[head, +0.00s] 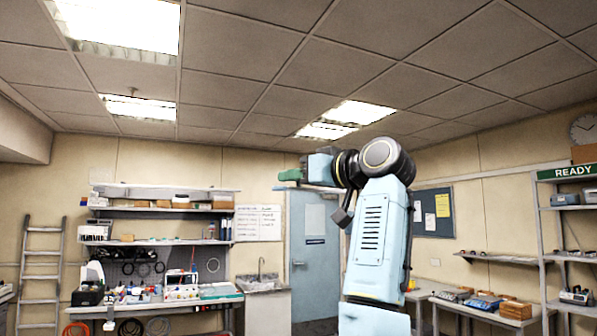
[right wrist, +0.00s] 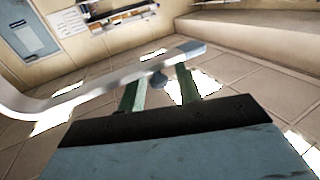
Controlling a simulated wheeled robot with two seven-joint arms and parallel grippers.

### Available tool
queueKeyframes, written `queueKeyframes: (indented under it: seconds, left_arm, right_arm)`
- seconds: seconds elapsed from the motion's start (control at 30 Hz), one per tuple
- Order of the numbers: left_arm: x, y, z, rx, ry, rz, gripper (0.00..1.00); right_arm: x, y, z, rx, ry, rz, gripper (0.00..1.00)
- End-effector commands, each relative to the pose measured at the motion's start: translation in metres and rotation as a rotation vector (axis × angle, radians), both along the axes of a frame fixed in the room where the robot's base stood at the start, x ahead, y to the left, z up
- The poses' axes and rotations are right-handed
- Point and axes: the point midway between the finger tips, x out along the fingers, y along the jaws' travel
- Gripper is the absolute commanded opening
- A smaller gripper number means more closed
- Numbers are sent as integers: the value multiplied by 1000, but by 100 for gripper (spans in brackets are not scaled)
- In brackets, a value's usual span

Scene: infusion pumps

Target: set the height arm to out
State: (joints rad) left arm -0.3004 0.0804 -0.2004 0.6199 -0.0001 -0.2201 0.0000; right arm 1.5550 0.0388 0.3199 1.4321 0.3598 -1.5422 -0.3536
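A pale grey metal bar (right wrist: 110,84), bent at its left end, crosses the right wrist view and ends in a darker blue-grey tip. I cannot tell for sure that it is the height arm. A small dark knob (right wrist: 157,80) hangs from the bar. My right gripper (right wrist: 158,82) is open, its two green fingers apart on either side of the knob, with gaps showing. In the head view my right gripper (head: 288,175) is raised high, pointing left; the bar cannot be clearly made out there. My left gripper is not in view.
A workbench with shelves (head: 160,242) stands at the left back, beside a ladder (head: 40,275) and a sink (head: 262,283). A blue door (head: 312,262) is behind my arm. A side bench (head: 470,300) and a rack (head: 560,174) stand at the right. Space around the raised gripper looks clear.

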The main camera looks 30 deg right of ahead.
Motion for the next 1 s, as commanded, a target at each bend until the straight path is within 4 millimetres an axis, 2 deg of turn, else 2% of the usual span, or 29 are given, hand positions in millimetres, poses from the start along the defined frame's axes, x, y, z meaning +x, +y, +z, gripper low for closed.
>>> queueKeyframes:
  seconds: [0.23,0.5,0.8,1.0]
  left_arm:
    - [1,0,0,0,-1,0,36]
    - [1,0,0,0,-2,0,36]
    - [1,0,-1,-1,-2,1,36]
    - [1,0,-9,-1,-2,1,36]
  right_arm:
    - [1,0,-1,1,0,0,34]
    - [1,0,0,1,0,0,0]
    - [1,0,0,1,-1,3,0]
    - [2,6,-1,1,-1,56,0]
